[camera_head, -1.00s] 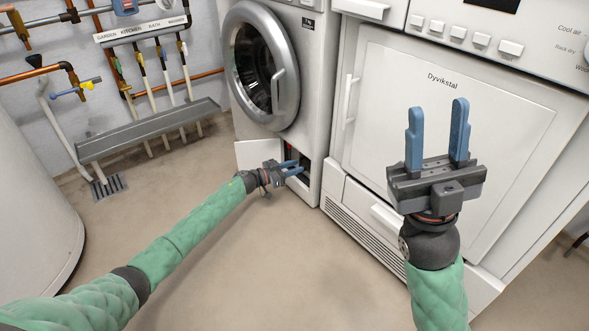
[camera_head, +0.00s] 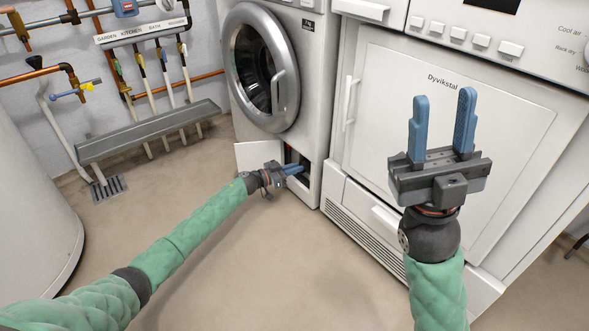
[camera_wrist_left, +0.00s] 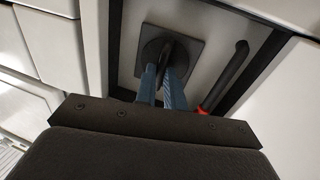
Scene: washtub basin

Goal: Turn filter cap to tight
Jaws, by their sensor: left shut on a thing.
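The filter cap (camera_wrist_left: 183,62) is a dark round knob on a square dark plate inside the open filter compartment at the base of the washing machine. My left gripper (camera_wrist_left: 165,78) points into this compartment, and its blue fingers are closed on the middle of the cap. In the head view my left gripper (camera_head: 294,168) reaches the compartment opening, and the cap is hidden there. My right gripper (camera_head: 441,125) is open and empty, raised in front of the Dyvikstal dryer.
The washing machine (camera_head: 315,110) has its small white filter flap (camera_head: 252,156) standing open left of the compartment. A black hose with a red end (camera_wrist_left: 228,80) lies right of the cap. The dryer (camera_head: 440,130) stands close on the right. The floor in front is clear.

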